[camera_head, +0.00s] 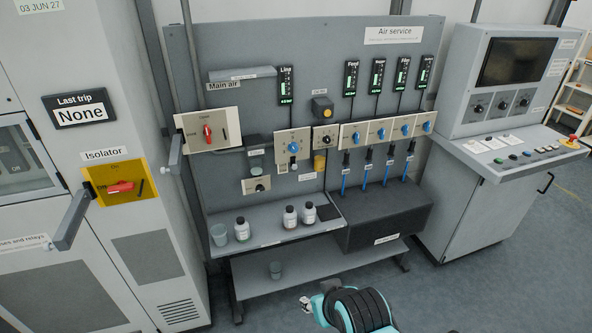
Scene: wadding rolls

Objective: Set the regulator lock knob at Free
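The Air service board (310,60) carries a white plate with a blue regulator knob (293,147). Beside it on the right is a plate with a black knob (326,140). Another black knob (259,187) sits on a lower plate to the left. The labels are too small to read, so I cannot tell which is the regulator lock knob or where it points. A teal and black arm of mine shows at the bottom centre, with a small silver end (305,303), well below and in front of the board. Its finger state is unclear. My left gripper is out of view.
A shelf (270,232) below the board holds white bottles and a cup. Blue hoses hang above a dark box (388,215) at the right. A grey cabinet with a red isolator switch (121,187) stands left, a console (500,150) right. Floor between is clear.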

